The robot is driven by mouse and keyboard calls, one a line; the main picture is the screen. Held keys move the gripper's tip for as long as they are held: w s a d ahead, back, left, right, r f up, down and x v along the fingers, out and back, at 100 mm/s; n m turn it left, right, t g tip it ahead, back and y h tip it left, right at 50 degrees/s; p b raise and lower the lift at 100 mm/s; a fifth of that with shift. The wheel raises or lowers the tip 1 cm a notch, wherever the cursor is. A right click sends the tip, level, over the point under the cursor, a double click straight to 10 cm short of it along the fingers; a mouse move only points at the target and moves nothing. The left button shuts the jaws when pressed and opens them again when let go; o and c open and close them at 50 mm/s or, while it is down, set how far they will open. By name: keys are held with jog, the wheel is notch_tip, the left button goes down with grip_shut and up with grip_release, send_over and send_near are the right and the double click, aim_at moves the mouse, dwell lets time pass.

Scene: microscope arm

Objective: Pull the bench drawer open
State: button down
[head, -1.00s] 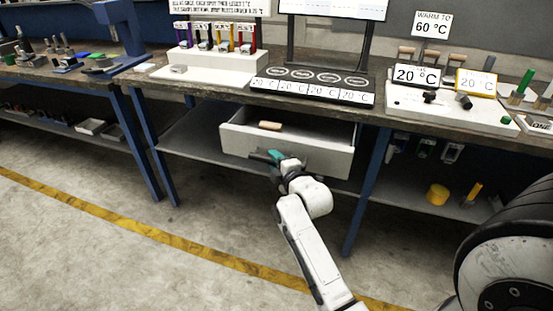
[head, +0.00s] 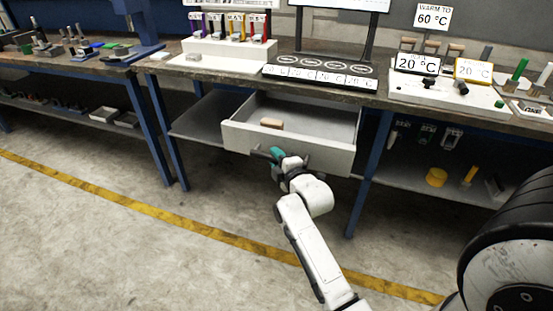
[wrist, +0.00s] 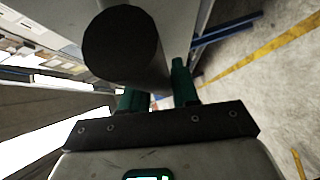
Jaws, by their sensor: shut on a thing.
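The white bench drawer (head: 333,160) stands partly out from under the bench top in the head view, its inside showing from above. A small tan block (head: 271,123) lies inside it. A dark bar handle (head: 258,151) is on the drawer's front. My gripper (head: 277,155), with green fingers, is shut on this handle. In the wrist view the dark round handle (wrist: 122,45) fills the space in front of my gripper (wrist: 155,82), with a green finger on either side. The fingertips are partly hidden behind the handle.
The bench top (head: 225,78) carries a rack of coloured items, a dark plate with several discs, and a white tray (head: 450,92) with signs. Blue legs (head: 370,172) flank the drawer. The floor before the drawer is clear.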

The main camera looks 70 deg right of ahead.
jog(key=c, duration=1)
grip_release()
jog(key=shift+o, duration=0.2)
jog(key=v, duration=1)
jog(key=shift+s+a, duration=0.2)
jog(key=shift+s, duration=0.1)
jog(key=a+f+m+g+y+p, duration=0.2)
jog(key=a+f+g+y, duration=0.15)
jog(key=a, duration=0.45)
jog(key=a+f+m+g+y+p, duration=0.2)
jog(key=a+f+m+y, duration=0.15)
jog(key=a, duration=0.35)
jog(key=s+a+m+g+y+p, duration=0.2)
jog(key=s+a+g, duration=0.4)
jog(key=s+a, duration=0.3)
jog(key=shift+s+a+m+y+p, duration=0.35)
jog(key=shift+a+m+y, duration=0.35)
jog(key=shift+a, duration=0.35)
